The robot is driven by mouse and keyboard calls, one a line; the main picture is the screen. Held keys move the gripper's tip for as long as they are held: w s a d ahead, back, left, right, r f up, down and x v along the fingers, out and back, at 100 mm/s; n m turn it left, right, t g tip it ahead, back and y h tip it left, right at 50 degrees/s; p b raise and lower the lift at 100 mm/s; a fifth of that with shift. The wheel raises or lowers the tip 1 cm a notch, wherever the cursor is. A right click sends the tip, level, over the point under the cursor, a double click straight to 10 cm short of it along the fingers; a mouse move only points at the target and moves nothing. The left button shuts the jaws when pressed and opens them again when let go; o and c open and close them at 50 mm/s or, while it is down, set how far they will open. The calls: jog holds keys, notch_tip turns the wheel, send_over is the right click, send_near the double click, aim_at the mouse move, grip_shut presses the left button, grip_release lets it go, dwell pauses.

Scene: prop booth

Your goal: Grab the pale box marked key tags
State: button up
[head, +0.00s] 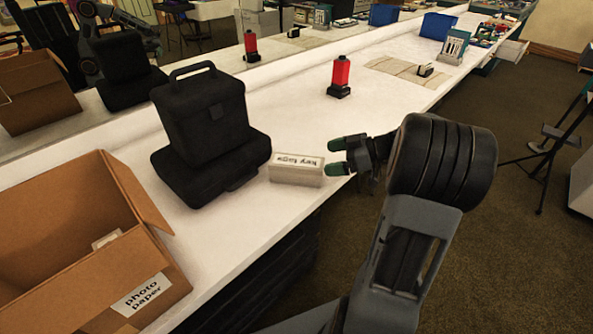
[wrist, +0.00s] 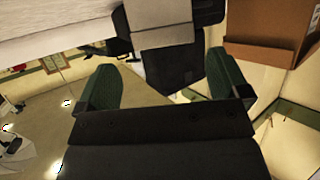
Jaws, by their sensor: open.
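The pale box (head: 297,169) marked key tags lies on the white counter, in front of the black cases, near the counter's front edge. Its lettering appears upside down in the head view. My gripper (head: 336,157) is open and empty, its green fingertips just right of the box's right end. The lower fingertip overlaps that end in the picture; I cannot tell whether it touches. In the wrist view a pale block (wrist: 163,24), seemingly this box, shows ahead, between the lines of the two fingers, beyond their tips.
Two stacked black cases (head: 205,120) stand behind the box. An open cardboard box (head: 150,265) marked photo paper is at left front. A red-and-black object (head: 340,78) and a beige mat (head: 400,70) lie farther back. A tripod (head: 545,165) stands on the floor at right.

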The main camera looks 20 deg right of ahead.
aim_at(310, 162)
jog(key=shift+s+x, duration=0.15)
jog(key=shift+x, duration=1.5)
jog(key=shift+s+x, duration=0.1)
jog(key=shift+x, duration=1.5)
jog(key=shift+a, duration=0.15)
jog(key=shift+c, duration=0.3)
jog(key=c, duration=1.1)
jog(key=shift+r, duration=0.1)
jog(key=shift+c, duration=0.5)
jog(key=shift+r, duration=0.1)
